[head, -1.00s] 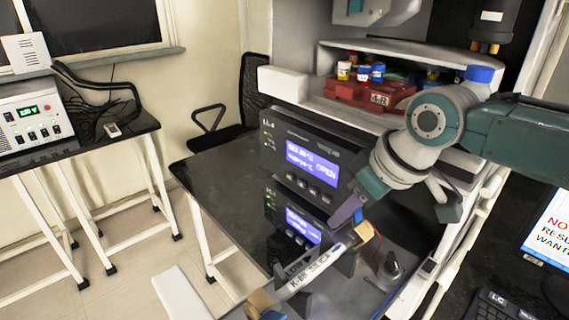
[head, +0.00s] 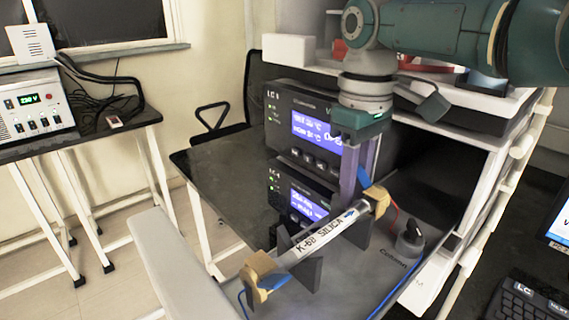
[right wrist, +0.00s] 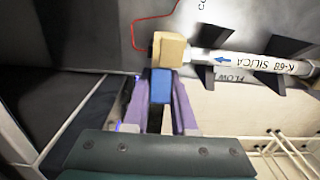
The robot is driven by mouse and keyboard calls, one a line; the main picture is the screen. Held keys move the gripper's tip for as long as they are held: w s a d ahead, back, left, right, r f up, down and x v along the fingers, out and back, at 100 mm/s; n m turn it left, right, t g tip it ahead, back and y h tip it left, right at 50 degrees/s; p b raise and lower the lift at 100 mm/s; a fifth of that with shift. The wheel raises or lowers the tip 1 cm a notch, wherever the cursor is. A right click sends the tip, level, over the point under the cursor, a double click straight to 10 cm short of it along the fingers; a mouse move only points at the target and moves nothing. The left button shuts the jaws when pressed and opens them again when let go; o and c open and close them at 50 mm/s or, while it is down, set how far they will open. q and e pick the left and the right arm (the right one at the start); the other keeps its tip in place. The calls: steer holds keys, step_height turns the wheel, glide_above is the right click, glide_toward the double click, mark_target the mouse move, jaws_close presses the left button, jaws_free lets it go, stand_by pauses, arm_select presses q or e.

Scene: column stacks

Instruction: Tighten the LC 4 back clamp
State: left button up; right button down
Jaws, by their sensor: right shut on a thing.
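In the right wrist view the blue lever (right wrist: 160,87) sits between the fingers, against the tan block (right wrist: 169,48). The front clamp (head: 259,272), also tan with a blue lever, is at the near end. My left gripper is not in view.
A larger unit (head: 300,125) sits on top of LC 4. A black knob (head: 409,240) stands right of the back clamp. A red wire and a blue tube (head: 398,290) run near it. A keyboard (head: 515,300) lies at the lower right.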

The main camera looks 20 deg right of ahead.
steer(key=shift+f, duration=0.1)
steer(key=c, duration=0.7)
jaws_free()
step_height(320, 180, up, 9)
steer(key=shift+w+f+p, duration=0.1)
steer(key=shift+p, duration=0.5)
steer(key=shift+r, duration=0.65)
